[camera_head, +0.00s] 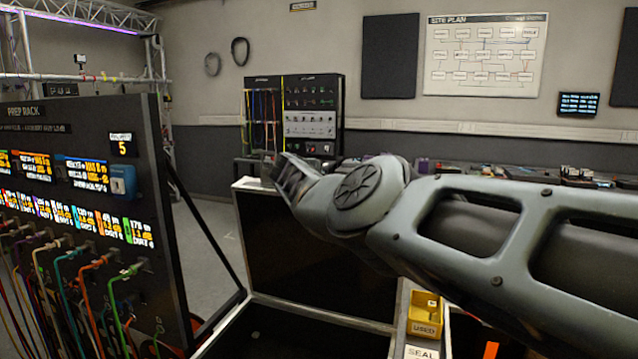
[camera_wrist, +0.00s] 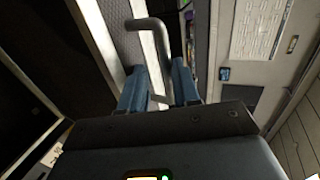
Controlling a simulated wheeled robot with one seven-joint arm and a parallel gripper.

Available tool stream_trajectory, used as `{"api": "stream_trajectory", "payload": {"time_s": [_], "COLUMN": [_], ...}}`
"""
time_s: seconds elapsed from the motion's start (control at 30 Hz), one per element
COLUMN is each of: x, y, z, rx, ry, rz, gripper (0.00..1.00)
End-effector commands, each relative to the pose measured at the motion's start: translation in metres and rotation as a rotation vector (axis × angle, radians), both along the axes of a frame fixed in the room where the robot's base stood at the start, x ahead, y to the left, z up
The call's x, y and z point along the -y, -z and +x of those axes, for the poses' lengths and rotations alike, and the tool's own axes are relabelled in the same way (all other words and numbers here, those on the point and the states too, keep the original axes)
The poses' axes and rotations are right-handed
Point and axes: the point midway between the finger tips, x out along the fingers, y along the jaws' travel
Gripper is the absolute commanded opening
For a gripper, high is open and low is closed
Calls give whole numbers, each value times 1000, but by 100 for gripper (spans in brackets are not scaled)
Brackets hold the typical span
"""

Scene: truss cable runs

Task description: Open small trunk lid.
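The small trunk stands in front of me in the head view, with its dark interior and pale rim (camera_head: 320,316) at the bottom. Its lid (camera_head: 300,250) is raised and stands about upright at the back, dark inside with a pale top edge. My arm reaches across from the right, and its end is by the lid's top edge, where the fingers are hard to make out. In the wrist view a grey bent handle (camera_wrist: 150,24) runs down between the blue fingers of my gripper (camera_wrist: 158,88). The fingers are apart, with a gap visible beside the handle.
A black prep rack (camera_head: 75,200) with several coloured cables stands close on the left. A yellow bin (camera_head: 425,314) and a seal label (camera_head: 421,352) are right of the trunk. A cable board (camera_head: 293,115) stands at the back wall. Grey floor (camera_head: 208,240) shows between rack and trunk.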

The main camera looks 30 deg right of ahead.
Motion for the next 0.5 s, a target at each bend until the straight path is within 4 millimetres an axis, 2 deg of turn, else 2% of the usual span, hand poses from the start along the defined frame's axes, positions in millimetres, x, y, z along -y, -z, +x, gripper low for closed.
{"api": "stream_trajectory", "payload": {"time_s": [0.3,0.5], "x": [-11,-19], "y": [-6,-11], "z": [-1,-10], "rx": [3,3], "ry": [-5,-3], "rz": [5,3], "gripper": [30,30]}}
